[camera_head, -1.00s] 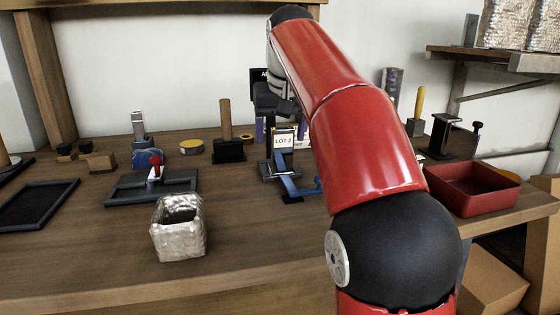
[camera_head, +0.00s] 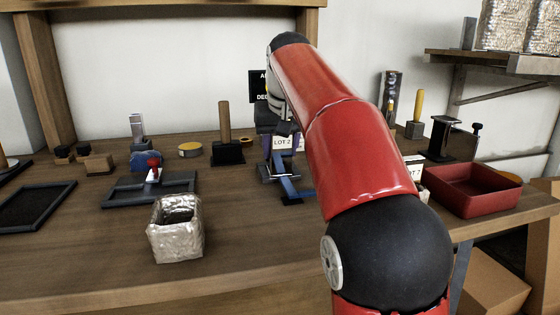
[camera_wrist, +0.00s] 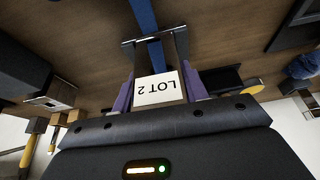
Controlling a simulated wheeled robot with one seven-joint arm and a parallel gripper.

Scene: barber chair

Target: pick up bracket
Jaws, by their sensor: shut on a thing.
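The bracket appears to be the dark grey metal piece (camera_head: 266,176) on the bench, just left of a blue strip. It also shows in the wrist view (camera_wrist: 181,42), with a white "LOT 2" card (camera_wrist: 158,89) in front of it. My gripper (camera_head: 282,142) reaches down over it from above. In the wrist view its two purple fingers (camera_wrist: 158,92) stand on either side of the card, shut on the piece. The exact contact is hidden by the card. The blue strip (camera_head: 290,188) lies under and beside the piece.
A silver woven basket (camera_head: 175,245) stands in front. A black tray with a red-topped item (camera_head: 120,193) lies left of the gripper. A block with a wooden handle (camera_head: 224,122) stands behind. A red bin (camera_head: 474,190) sits at the right edge.

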